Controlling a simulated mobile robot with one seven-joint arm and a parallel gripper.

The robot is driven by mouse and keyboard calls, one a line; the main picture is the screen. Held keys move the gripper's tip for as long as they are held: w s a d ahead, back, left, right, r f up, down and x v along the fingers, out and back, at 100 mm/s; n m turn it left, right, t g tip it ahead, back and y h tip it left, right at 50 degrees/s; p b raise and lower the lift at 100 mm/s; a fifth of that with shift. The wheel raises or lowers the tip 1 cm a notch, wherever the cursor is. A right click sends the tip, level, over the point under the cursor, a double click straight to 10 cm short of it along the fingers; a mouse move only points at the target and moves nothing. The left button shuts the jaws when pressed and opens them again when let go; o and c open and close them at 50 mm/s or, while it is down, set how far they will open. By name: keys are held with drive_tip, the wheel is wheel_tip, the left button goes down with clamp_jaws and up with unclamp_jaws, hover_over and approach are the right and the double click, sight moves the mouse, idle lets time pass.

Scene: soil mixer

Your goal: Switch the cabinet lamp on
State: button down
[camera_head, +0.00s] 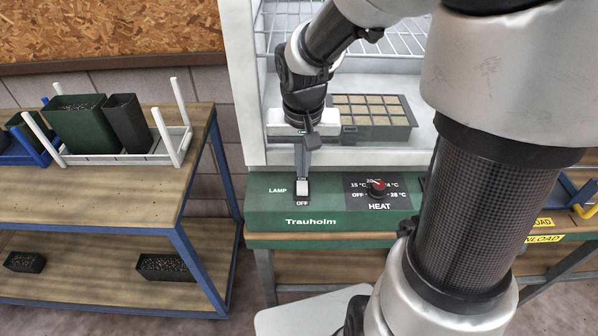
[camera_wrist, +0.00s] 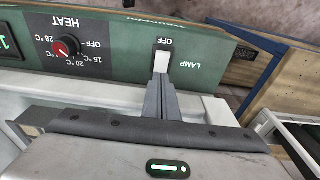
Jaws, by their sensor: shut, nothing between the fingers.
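The cabinet lamp switch (camera_head: 302,188) is a white rocker on the green front panel (camera_head: 260,222), between the LAMP label and the heat dial. OFF is printed below it; the marking above it is mostly hidden by my fingers. My gripper (camera_head: 302,176) is shut and empty, pointing down at the switch's upper end. In the wrist view the closed fingertips (camera_wrist: 161,76) lie right against or just in front of the white rocker (camera_wrist: 162,61). I cannot tell whether they touch, nor which way the rocker is tipped. No lamp glow is clear inside the cabinet.
The red heat dial (camera_head: 378,186) sits to the right of the switch. Above is the open-fronted cabinet with a wire shelf and a seed tray (camera_head: 372,115). A wooden bench (camera_head: 190,160) with planters stands left. My arm hides the right side.

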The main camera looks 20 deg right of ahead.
drive_tip(key=shift+r+p, duration=1.35)
drive_tip(key=shift+r, duration=0.7)
